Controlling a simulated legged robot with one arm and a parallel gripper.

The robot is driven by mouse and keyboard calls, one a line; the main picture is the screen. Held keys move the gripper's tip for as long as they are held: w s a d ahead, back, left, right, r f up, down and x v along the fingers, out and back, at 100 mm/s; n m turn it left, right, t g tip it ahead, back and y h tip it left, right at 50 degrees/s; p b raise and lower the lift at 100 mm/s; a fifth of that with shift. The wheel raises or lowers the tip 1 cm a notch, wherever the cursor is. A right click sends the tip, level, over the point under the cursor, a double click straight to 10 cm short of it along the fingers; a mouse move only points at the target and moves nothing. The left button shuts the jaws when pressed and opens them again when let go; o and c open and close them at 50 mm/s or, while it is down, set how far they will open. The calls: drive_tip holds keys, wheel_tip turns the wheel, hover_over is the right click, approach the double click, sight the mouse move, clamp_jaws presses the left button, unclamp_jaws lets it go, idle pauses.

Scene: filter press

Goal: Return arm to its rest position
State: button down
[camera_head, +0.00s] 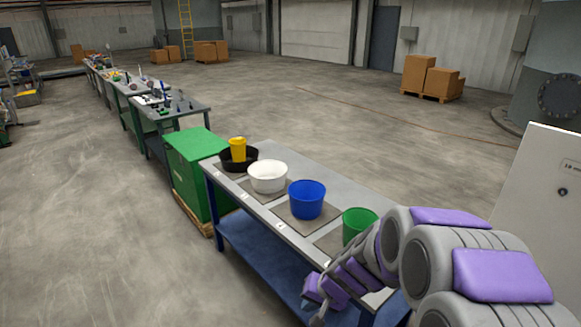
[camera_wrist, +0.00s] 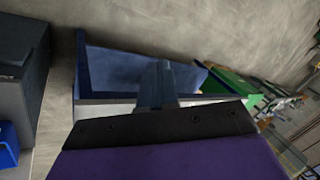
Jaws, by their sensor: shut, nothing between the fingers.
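My arm reaches in from the lower right of the head view, in grey and purple segments, folded over the near end of the grey worktable (camera_head: 255,213). My gripper (camera_wrist: 156,82) shows in the wrist view as narrow dark fingers held together beyond a black plate, with nothing between them. In the head view the arm's end is low beside the table's front edge, and its fingers are hard to make out. The green bucket (camera_head: 357,223) stands on the table just behind the arm and is partly hidden by it.
A blue bucket (camera_head: 307,200), a white bowl (camera_head: 267,177) and a black bowl (camera_head: 226,163) holding a yellow cup (camera_head: 238,149) stand along the table. A green cabinet (camera_head: 190,160) adjoins its far end. A pale panel (camera_head: 540,190) stands right of my arm. Floor at left is open.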

drive_tip(key=s+r+n+g, duration=0.2)
drive_tip(key=s+r, duration=0.5)
drive_tip(key=s, duration=0.6)
drive_tip(key=s+d+r+g+h, duration=0.1)
drive_tip(key=s+d, duration=0.3)
drive_tip(key=s, duration=0.5)
drive_tip(key=s+d+r+g+h, duration=0.1)
drive_tip(key=s+d, duration=0.4)
drive_tip(key=s, duration=0.5)
drive_tip(key=shift+r+n+g+h, duration=0.4)
drive_tip(key=shift+r+h, duration=0.5)
drive_tip(key=shift+h, duration=0.3)
drive_tip(key=shift+w+d, duration=0.1)
